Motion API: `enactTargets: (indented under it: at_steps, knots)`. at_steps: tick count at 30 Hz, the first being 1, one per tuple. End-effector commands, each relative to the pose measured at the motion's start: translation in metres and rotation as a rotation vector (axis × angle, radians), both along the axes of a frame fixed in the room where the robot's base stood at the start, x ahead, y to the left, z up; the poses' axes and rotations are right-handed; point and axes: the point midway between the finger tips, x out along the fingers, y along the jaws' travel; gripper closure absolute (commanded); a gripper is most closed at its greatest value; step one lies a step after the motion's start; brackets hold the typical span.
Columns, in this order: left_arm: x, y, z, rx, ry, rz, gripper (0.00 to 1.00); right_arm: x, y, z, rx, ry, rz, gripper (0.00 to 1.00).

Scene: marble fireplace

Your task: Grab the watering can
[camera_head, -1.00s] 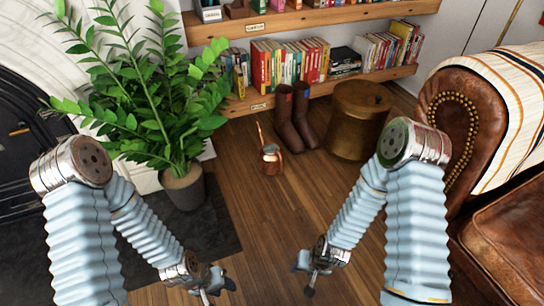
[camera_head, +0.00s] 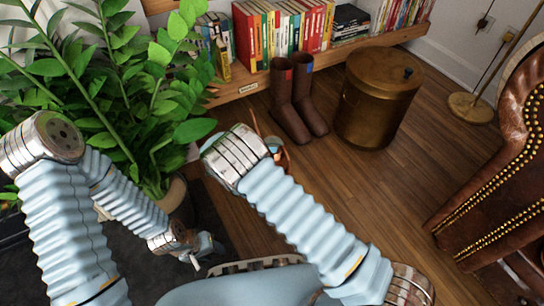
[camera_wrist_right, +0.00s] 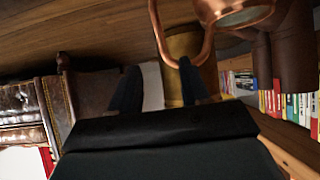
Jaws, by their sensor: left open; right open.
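The copper watering can (camera_head: 280,156) stands on the wood floor in the head view, mostly hidden behind my right arm. In the right wrist view, its thin looped handle (camera_wrist_right: 158,28) and part of its round body show close up at the top. My right gripper (camera_wrist_right: 160,72) is open there, and its right fingertip overlaps the lower end of the handle loop. I cannot tell if they touch. My right gripper is hidden in the head view. My left gripper (camera_head: 203,250) is open and empty, low near the plant pot.
A leafy plant (camera_head: 110,80) in a pot is at the left. Brown boots (camera_head: 295,105) and a brass bin (camera_head: 375,98) stand behind the can, before the bookshelf (camera_head: 250,85). A leather armchair (camera_head: 495,190) is at the right. Floor between bin and chair is clear.

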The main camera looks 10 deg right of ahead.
Motion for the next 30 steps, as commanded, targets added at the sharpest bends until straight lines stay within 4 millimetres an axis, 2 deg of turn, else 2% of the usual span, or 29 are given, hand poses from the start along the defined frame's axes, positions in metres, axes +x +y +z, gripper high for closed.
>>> enactTargets:
  at_steps: [1,4,11,19,28,30]
  knots:
    - [0.000,0.000,-0.004,0.000,-0.001,0.000,0.57,0.003,-0.009,-0.009,-0.003,0.002,-0.001,0.54]
    - [0.000,0.000,-0.006,0.000,-0.002,0.001,0.57,0.008,-0.023,-0.019,-0.003,0.001,0.000,0.54]
    - [0.001,0.000,-0.010,0.000,-0.002,0.002,0.57,0.015,-0.040,-0.031,-0.001,0.000,0.001,0.54]
    - [0.001,0.000,-0.021,0.001,-0.005,0.003,0.57,0.027,-0.069,-0.057,-0.001,0.000,0.001,0.54]
    - [0.001,0.000,-0.021,0.002,-0.005,0.003,0.57,0.030,-0.075,-0.060,0.000,0.000,0.002,0.54]
    - [0.001,0.000,-0.021,0.001,-0.005,0.003,0.57,0.030,-0.074,-0.060,0.000,0.000,0.002,0.63]
